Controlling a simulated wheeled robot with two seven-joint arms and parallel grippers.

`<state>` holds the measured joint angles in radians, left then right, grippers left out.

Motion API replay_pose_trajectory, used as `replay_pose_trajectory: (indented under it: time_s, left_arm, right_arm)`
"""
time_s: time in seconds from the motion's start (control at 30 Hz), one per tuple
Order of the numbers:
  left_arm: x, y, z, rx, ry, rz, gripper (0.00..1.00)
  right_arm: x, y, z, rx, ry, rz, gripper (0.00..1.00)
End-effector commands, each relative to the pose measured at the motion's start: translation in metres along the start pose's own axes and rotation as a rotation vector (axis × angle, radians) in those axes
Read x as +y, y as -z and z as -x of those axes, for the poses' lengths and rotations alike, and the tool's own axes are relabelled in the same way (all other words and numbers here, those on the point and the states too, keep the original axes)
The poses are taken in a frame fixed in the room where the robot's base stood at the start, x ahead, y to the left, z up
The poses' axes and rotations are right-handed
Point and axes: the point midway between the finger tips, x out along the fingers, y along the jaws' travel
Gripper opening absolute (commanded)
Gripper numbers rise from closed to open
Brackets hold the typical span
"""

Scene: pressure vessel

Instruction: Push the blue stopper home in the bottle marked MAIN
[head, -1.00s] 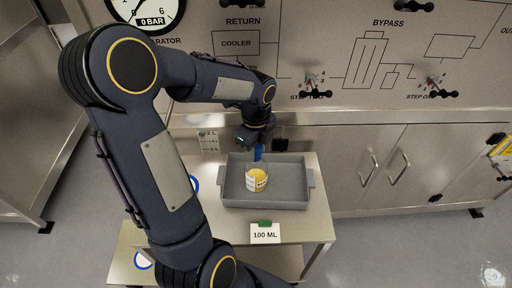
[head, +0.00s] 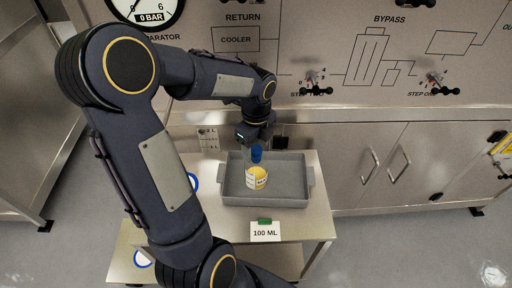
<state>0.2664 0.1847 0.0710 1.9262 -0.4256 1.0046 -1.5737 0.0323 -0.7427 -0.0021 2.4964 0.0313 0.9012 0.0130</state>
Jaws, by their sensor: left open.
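A clear bottle (head: 257,178) with yellow contents and a white label stands upright in a grey tray (head: 290,198). The label's lettering is too small to read surely. The blue stopper (head: 256,154) sits at the top of the bottle; how deep it goes in the neck I cannot tell. My left gripper (head: 251,145) is open, just above and behind the stopper, slightly to its left. Its fingers are mostly hidden, and I cannot tell whether it touches the stopper. My right gripper is not in view.
The tray stands on a small metal table (head: 318,225) with a "100 ML" card (head: 265,232) and a green piece (head: 264,221) at its front. A steel cabinet (head: 370,165) and panel stand behind. The right half of the tray is empty.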

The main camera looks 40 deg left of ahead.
Motion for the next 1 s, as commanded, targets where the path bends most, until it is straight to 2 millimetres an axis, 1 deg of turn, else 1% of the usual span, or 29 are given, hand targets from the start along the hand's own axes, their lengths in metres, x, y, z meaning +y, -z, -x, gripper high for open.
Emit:
replay_pose_trajectory:
  time_s: [0.03, 0.2, 0.3, 0.4, 0.53, 1.0]
  left_arm:
    - [-0.001, 0.000, 0.009, -0.001, 0.006, 0.001, 0.56]
    - [-0.001, 0.000, 0.039, -0.001, 0.006, 0.000, 0.56]
    - [-0.001, 0.000, 0.054, -0.001, 0.006, 0.000, 0.56]
    - [0.000, 0.000, 0.063, 0.000, 0.004, -0.001, 0.56]
    - [0.000, 0.000, 0.068, 0.000, 0.002, -0.001, 0.56]
    - [0.000, 0.000, 0.068, 0.000, 0.001, -0.001, 0.56]
  right_arm:
    - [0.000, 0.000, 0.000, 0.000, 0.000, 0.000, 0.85]
    - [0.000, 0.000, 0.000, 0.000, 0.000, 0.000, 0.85]
    - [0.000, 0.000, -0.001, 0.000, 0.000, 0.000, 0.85]
    - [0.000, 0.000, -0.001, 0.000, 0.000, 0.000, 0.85]
    - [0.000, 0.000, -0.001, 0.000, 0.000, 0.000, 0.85]
    - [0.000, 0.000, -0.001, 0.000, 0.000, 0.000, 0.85]
